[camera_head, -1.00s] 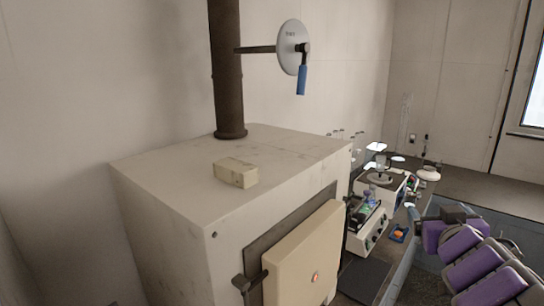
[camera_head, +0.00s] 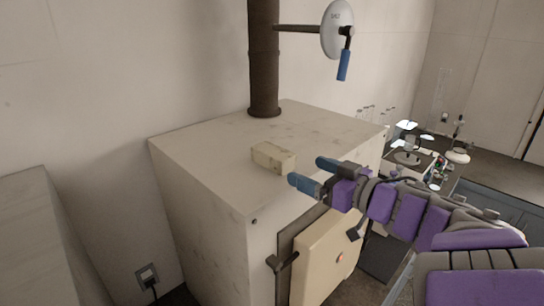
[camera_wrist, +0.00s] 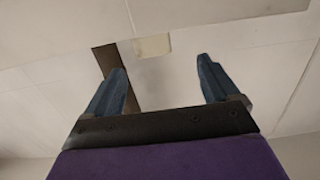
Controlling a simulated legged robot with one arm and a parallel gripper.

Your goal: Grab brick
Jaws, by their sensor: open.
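The brick (camera_head: 273,157) is a pale beige block lying flat on the top of the light furnace-like box (camera_head: 210,150). It also shows in the wrist view (camera_wrist: 153,46), pale, beyond and between the fingertips. My gripper (camera_head: 306,172) has two blue fingers, spread apart and empty. In the head view it is just right of the brick, over the front right part of the box top, fingers pointing left toward the brick. I see a small gap between the fingers and the brick; the height difference is hard to judge.
A dark brown pipe (camera_head: 264,60) rises from the box top behind the brick, with a round disc (camera_head: 337,28) and blue handle (camera_head: 343,65) on a side rod. A cream door (camera_head: 325,258) is on the box front. A bench with lab equipment (camera_head: 408,158) stands at right.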

